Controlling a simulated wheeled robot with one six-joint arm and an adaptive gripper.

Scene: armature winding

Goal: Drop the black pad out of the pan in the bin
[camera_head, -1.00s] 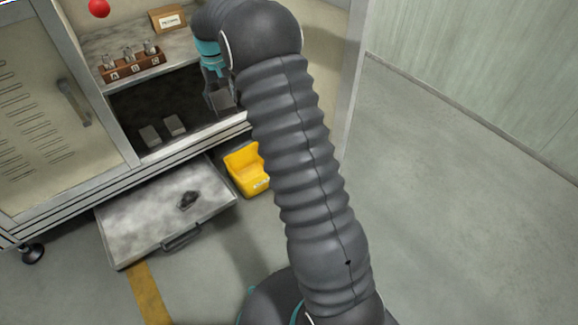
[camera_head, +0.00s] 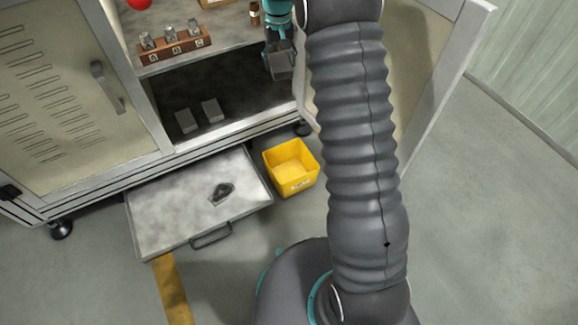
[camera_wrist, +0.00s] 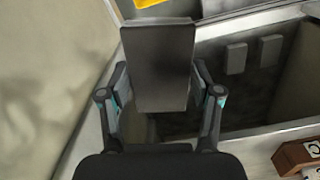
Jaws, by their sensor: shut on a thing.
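My gripper (camera_head: 281,48) is shut on a flat dark grey block (camera_head: 282,66), held at the right side of the open cabinet bay. In the wrist view the block (camera_wrist: 158,62) stands out between the two fingers of my gripper (camera_wrist: 160,92). A small black, crumpled-looking piece (camera_head: 222,192) lies on the grey metal pan (camera_head: 165,215), pulled out low under the cabinet; I cannot tell exactly what it is. The yellow bin (camera_head: 291,167) stands on the floor right of the pan and looks empty inside. Its edge shows in the wrist view (camera_wrist: 152,3).
Two grey blocks (camera_head: 186,121) (camera_head: 211,111) lie in the dark cabinet bay. A brown rack (camera_head: 175,46) with metal parts stands on the shelf above. An open cabinet door (camera_head: 440,85) is at the right. The floor at the far right is clear.

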